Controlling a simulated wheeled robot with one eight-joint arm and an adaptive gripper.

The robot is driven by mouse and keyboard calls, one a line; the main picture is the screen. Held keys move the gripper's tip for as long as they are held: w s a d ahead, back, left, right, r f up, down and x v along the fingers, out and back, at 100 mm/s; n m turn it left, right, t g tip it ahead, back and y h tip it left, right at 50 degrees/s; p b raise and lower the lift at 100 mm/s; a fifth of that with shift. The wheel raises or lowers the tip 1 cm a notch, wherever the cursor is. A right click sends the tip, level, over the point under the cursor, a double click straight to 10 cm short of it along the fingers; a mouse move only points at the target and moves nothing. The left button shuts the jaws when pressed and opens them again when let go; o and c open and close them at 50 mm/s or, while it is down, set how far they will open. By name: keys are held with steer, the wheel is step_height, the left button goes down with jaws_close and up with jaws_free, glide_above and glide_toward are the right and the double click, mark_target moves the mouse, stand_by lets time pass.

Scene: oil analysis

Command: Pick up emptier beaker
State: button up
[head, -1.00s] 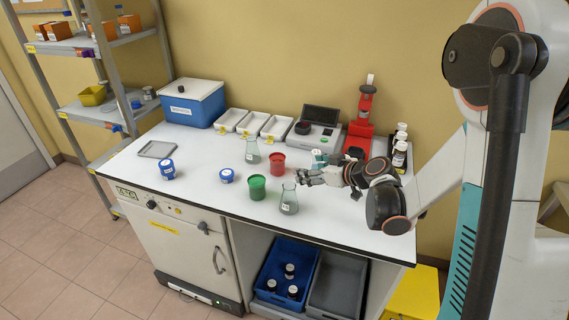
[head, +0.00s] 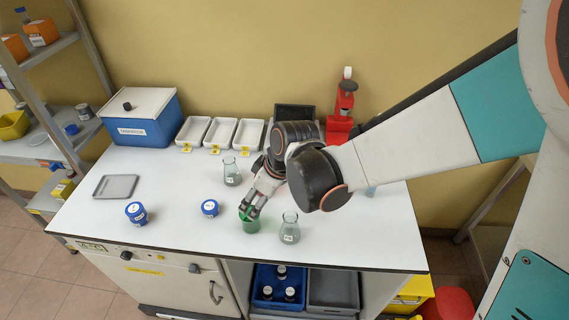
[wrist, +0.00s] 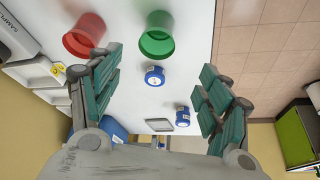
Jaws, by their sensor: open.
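The green beaker (head: 252,227) stands upright near the front middle of the table. My gripper (head: 251,210) is open, its fingertips overlapping the beaker's rim in the head view. In the wrist view the green beaker (wrist: 157,46) lies beyond the gap between the open fingers (wrist: 161,64), upper middle, with no finger clearly touching it. The red beaker (wrist: 84,35) shows at the upper left of the wrist view, near the left finger; my arm hides it in the head view. I cannot tell the fill level in either beaker.
A glass flask (head: 289,231) stands close right of the green beaker, another (head: 231,174) behind it. White trays (head: 220,132) and a blue box (head: 142,128) line the back.

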steer(key=shift+w+b+x, duration=0.1)
steer(key=shift+b+x, duration=1.85)
steer(key=shift+x, duration=1.35)
steer(key=shift+w+b+x, duration=0.15)
steer(key=shift+b+x, duration=1.8)
steer(key=shift+x, duration=1.3)
steer(key=shift+d+r, duration=0.1)
steer(key=shift+d, duration=0.05)
steer(key=shift+c, duration=0.2)
steer(key=c, duration=1.2)
